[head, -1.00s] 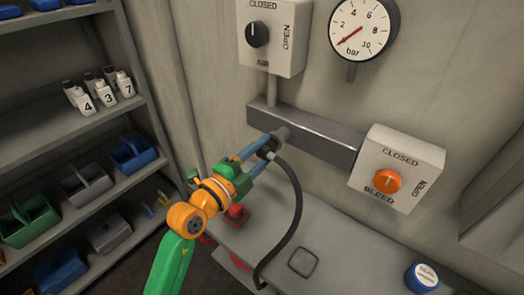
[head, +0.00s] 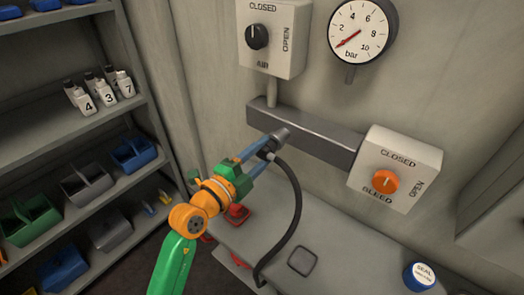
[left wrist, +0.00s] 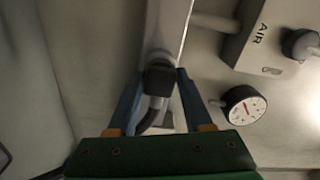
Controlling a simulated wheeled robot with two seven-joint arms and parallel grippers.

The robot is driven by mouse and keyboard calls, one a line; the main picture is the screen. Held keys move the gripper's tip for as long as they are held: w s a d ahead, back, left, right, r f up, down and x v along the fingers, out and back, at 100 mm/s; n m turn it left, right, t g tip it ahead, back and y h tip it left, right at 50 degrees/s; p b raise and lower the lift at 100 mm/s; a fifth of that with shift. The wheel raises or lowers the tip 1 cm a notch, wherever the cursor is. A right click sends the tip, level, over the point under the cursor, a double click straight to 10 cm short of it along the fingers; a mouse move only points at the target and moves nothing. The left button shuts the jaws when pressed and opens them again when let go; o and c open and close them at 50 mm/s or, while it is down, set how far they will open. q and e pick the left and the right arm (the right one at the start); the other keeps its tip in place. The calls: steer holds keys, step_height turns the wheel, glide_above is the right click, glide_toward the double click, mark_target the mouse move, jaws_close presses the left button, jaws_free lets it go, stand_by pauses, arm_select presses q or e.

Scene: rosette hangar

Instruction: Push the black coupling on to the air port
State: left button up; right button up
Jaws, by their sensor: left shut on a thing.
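The black coupling (head: 266,152) is at the top end of a black hose, at the grey air port (head: 281,133) on the wall manifold (head: 318,139). My left gripper (head: 262,154) is shut on the coupling with its blue fingers. In the left wrist view the coupling (left wrist: 159,78) sits between the two fingertips, in line with the port. I cannot tell whether it is seated on the port or only close to it. My right gripper is not in view.
The AIR valve box (head: 271,38) and a pressure gauge (head: 363,30) are above the manifold; the BLEED box (head: 397,167) is at its right end. The hose (head: 290,220) curves down to a bench (head: 335,235) holding a SEAL tin (head: 421,276). Shelves (head: 75,130) stand left.

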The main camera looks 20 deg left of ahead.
mark_target(261, 154)
arm_select(q)
steer(key=shift+w+d, duration=0.15)
steer(key=shift+w, duration=0.25)
stand_by(0.3)
steer(key=o, duration=1.3)
steer(key=shift+o, duration=0.2)
steer(key=b+v, duration=0.1)
steer(key=v, duration=0.6)
steer(key=shift+s+r, duration=0.1)
